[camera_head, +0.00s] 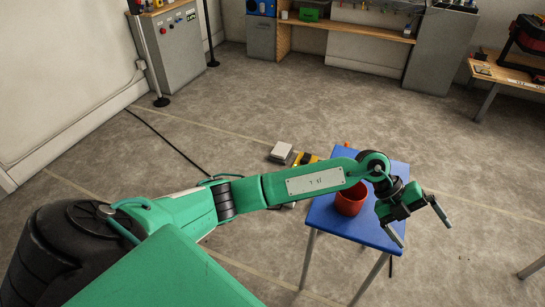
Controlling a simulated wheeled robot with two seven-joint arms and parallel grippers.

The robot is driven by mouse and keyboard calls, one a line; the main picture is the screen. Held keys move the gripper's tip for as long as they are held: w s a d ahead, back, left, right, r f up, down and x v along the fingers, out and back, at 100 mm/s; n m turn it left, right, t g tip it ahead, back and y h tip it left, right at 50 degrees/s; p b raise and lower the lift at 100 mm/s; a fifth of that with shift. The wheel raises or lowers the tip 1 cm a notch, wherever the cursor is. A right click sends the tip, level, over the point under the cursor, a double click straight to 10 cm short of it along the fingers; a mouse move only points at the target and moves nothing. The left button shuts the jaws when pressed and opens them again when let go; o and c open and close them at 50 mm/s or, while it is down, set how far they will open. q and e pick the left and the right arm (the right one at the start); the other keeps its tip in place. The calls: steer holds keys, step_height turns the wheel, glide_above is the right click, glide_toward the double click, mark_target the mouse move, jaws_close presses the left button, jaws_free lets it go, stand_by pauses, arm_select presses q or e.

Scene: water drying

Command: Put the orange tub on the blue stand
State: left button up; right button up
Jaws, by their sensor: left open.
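An orange-red tub (351,199) stands upright on the blue stand (335,220), a small flat-topped table with metal legs. My left arm reaches in from the left and passes over the stand, hiding part of its top and the tub's far left side. My left gripper (420,222) is open and empty, to the right of the tub and by the stand's right edge. Its fingers are spread and apart from the tub. My right gripper is not in view.
A grey-white box (282,152) and a yellow item (305,160) lie beyond my arm, left of the stand. A grey control cabinet (172,50) stands at the back left. A workbench (350,30) runs along the back. The floor right of the stand is clear.

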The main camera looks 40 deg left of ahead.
arm_select(q)
steer(key=s+d+r+n+t+h, duration=0.2)
steer(key=s+d+r+h, duration=0.15)
steer(key=r+h, duration=0.25)
steer(key=w+a+r+n+t+h, duration=0.15)
steer(key=a+r+n+t, duration=0.3)
steer(key=n+t, duration=0.55)
steer(key=a+f+n+t+y, duration=0.5)
steer(key=a+f+n+y, duration=0.85)
steer(key=y, duration=0.25)
steer(key=s+a+f+n+g+y, duration=0.1)
steer(key=s+a+f+g, duration=0.15)
steer(key=f, duration=0.35)
steer(key=s+a+f+n+g+y, duration=0.1)
steer(key=s+a+f+n+g, duration=0.1)
steer(key=s+f, duration=0.25)
steer(key=s+a+f+g, duration=0.1)
steer(key=s+f+g, duration=0.3)
steer(key=s, duration=0.6)
steer(key=s+a+f+g, duration=0.1)
steer(key=s+f+g, duration=0.4)
steer(key=s+f, duration=0.3)
steer(key=shift+s+a+f+n, duration=0.3)
steer(key=shift+s+f+n, duration=0.15)
steer(key=shift+s, duration=0.65)
